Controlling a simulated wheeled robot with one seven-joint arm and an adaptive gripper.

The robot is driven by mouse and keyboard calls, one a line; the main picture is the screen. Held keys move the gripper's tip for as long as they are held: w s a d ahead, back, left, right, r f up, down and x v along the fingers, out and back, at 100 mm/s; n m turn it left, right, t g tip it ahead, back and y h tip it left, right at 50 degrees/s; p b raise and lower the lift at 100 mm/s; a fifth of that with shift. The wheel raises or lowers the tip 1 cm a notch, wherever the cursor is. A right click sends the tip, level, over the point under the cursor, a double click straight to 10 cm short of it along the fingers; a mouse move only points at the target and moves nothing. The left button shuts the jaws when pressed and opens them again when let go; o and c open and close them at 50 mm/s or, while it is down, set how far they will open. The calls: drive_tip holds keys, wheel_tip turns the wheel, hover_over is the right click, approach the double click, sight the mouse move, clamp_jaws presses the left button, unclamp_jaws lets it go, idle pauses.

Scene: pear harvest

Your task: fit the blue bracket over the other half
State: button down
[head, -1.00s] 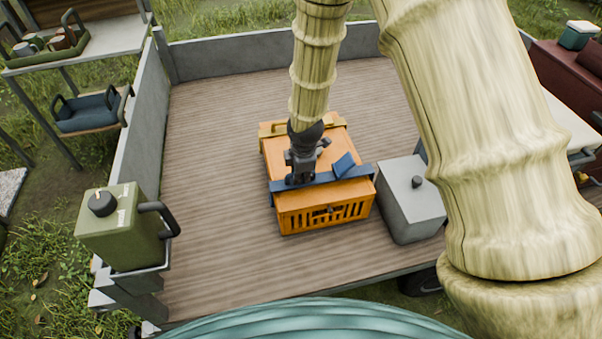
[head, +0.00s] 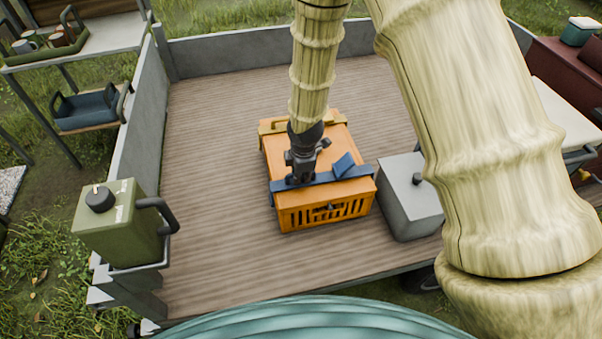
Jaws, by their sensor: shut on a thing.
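The blue bracket (head: 325,179) is a long bar with a raised tilted plate, lying across the near part of the orange crate's top (head: 320,212). Its left end hangs down over the crate's left side. My gripper (head: 301,178) is upright over the bar's left half and shut on it. A yellow-brown bar (head: 276,126), which may be the other half, lies across the far edge of the crate, partly hidden behind my arm. Whether the bracket rests fully on the crate cannot be told.
The crate stands on a wooden trailer bed with grey side walls (head: 250,46). A grey box (head: 408,205) with a dark knob stands close to the crate's right. A green canister (head: 118,225) sits at the front left corner. The bed's left side is clear.

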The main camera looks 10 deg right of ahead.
drive_tip(key=shift+f, duration=0.25)
drive_tip(key=c, duration=1.4)
unclamp_jaws()
drive_tip(key=shift+r, duration=0.1)
drive_tip(key=shift+s+r, duration=0.4)
drive_tip(key=shift+r, duration=1.55)
drive_tip(key=shift+s+r, duration=0.35)
drive_tip(key=shift+r, duration=1.6)
drive_tip(key=shift+s+r, duration=0.4)
drive_tip(key=shift+r, duration=1.55)
